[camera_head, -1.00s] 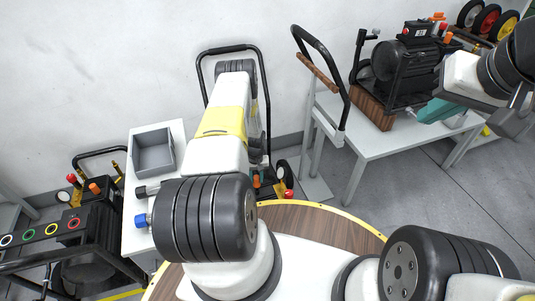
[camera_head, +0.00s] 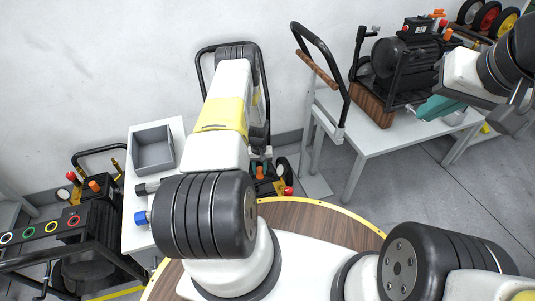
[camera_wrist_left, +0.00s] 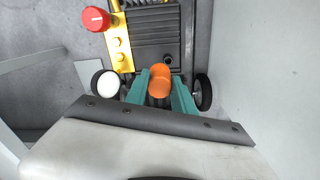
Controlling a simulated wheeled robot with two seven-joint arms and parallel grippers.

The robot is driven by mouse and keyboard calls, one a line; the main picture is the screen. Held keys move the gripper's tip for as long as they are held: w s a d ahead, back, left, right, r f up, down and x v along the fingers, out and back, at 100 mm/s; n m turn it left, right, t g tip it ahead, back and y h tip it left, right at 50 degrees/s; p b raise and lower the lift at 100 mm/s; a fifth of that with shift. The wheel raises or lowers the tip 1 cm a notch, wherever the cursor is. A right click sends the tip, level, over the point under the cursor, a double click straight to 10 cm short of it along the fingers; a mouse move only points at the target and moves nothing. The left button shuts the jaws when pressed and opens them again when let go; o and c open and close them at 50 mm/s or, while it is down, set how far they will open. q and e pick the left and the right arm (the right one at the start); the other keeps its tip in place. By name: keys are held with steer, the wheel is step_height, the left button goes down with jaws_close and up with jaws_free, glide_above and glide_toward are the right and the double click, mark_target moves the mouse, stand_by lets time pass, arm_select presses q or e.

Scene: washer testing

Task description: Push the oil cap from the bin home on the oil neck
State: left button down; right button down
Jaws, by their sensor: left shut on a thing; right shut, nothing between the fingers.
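In the left wrist view my left gripper (camera_wrist_left: 160,80) has its teal fingers shut on an orange cap (camera_wrist_left: 158,89). The cap is in front of the pressure washer (camera_wrist_left: 155,38), near its lower edge between two wheels. A second orange patch shows just behind the cap; I cannot tell whether the cap touches the oil neck, which is hidden. In the head view my left arm covers most of the washer, and orange (camera_head: 260,172) shows beside it. The grey bin (camera_head: 153,150) on the white table looks empty. My right gripper (camera_head: 437,107) is shut and empty at the right.
The washer has a red knob (camera_wrist_left: 96,19) and a brass pump block (camera_wrist_left: 119,42). Another washer (camera_head: 405,65) stands on a table at right. A dark machine (camera_head: 90,235) stands at left. A wall lies close behind my left arm.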

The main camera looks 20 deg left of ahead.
arm_select(q)
steer(key=s+d+r+m, duration=0.1)
steer(key=d+r, duration=0.2)
steer(key=r, duration=0.6)
steer(key=s+d+r+m, duration=0.1)
steer(key=s+d+r, duration=0.15)
steer(key=r, duration=0.75)
steer(key=s+d+r+m, duration=0.1)
steer(key=d+r, duration=0.3)
steer(key=r, duration=0.5)
steer(key=n, duration=0.3)
glide_above(257, 187)
step_height(257, 187, down, 34)
steer(key=shift+f, duration=0.1)
steer(key=shift+s+f, duration=0.1)
steer(key=shift+f, duration=0.2)
steer(key=shift+f, duration=0.1)
steer(key=shift+f, duration=1.1)
